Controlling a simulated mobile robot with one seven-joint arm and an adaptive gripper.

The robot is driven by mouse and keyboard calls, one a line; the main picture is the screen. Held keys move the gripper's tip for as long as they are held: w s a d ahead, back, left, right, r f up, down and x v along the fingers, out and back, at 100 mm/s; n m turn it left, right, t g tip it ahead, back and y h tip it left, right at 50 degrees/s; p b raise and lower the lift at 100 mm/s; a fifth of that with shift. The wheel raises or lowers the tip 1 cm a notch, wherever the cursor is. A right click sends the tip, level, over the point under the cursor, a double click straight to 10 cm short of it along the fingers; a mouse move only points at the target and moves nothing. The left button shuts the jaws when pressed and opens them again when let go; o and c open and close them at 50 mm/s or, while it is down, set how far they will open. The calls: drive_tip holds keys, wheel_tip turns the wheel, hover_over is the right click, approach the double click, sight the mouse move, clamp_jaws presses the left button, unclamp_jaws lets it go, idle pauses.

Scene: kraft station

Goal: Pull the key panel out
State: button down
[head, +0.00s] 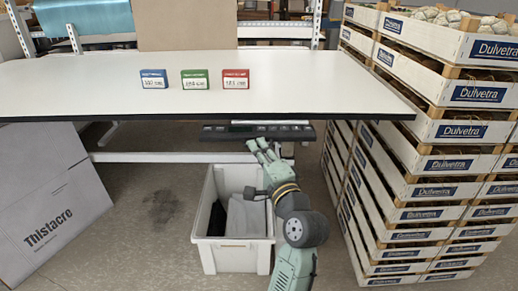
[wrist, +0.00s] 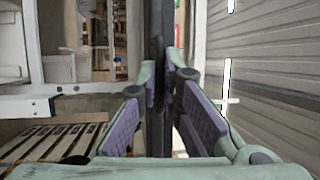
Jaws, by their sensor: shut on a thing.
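The key panel (head: 222,132) is a dark, flat tray with keys, just under the front edge of the white table (head: 310,85). My gripper (head: 258,144) reaches up from below to the middle of the panel's front edge. In the wrist view, the panel (wrist: 157,130) is a dark upright strip running between the two fingers. My gripper (wrist: 160,95) is shut on this strip, with a purple-padded finger on each side. How far the panel stands out from under the table is hard to tell.
A white bin (head: 231,252) with dark and grey contents stands below the panel, beside my arm. Stacked Dulvetra crates (head: 440,131) rise close on the right. A Thistacre carton (head: 50,205) leans at left. Blue (head: 154,79), green (head: 194,79) and red (head: 236,79) boxes stand on the table.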

drive_tip(key=c, duration=1.8)
unclamp_jaws()
drive_tip(key=shift+o, duration=0.2)
drive_tip(key=v, duration=1.2)
